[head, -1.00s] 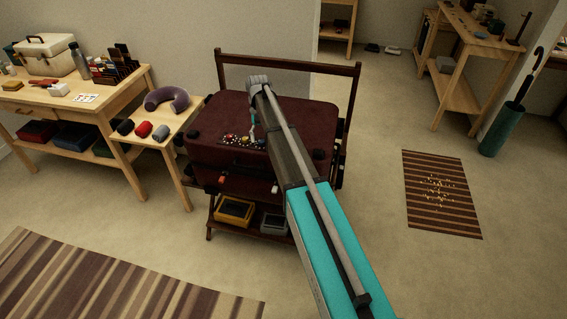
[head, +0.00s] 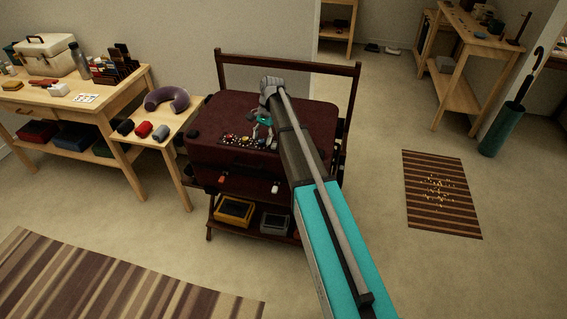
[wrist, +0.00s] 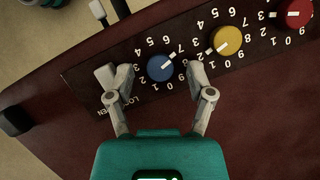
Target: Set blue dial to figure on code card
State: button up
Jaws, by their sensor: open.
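The blue dial (wrist: 160,69) is on a dark panel in the maroon suitcase (head: 312,122). Its white pointer line slants to the upper right in the wrist view; I cannot tell exactly which figure it meets. My gripper (wrist: 160,74) is open, with one finger on each side of the blue dial. I cannot tell whether the fingers touch it. In the head view my gripper (head: 262,127) is over the panel. A white card with coloured marks (head: 87,99) lies on the left table; its figures are too small to read, and I cannot tell whether it is the code card.
A yellow dial (wrist: 226,40) and a red dial (wrist: 293,13) sit beside the blue one. A pale slider (wrist: 106,76) by the LOCK/OPEN lettering is close to the left finger. The suitcase lies on a dark wooden rack (head: 290,63). A low bench stands on the left.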

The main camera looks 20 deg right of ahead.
jog(key=m, duration=0.1)
jog(key=m+t, duration=0.1)
jog(key=m, duration=0.1)
jog(key=m+y, duration=0.1)
jog(key=m, duration=0.1)
jog(key=shift+s+t, duration=0.25)
jog(key=shift+t, duration=0.05)
jog(key=p+v, duration=1.3)
jog(key=v, duration=0.1)
jog(key=s+a+n+h, duration=0.2)
jog(key=s+n, duration=0.5)
jog(key=s, duration=0.6)
jog(key=s+a+n+t+h, duration=0.1)
jog(key=s+a+n+h, duration=0.1)
jog(key=s+n, duration=0.6)
jog(key=shift+s+a+f+p, duration=0.3)
jog(key=shift+s+a, duration=0.2)
jog(key=shift+s, duration=2.8)
jog(key=shift+c, duration=0.7)
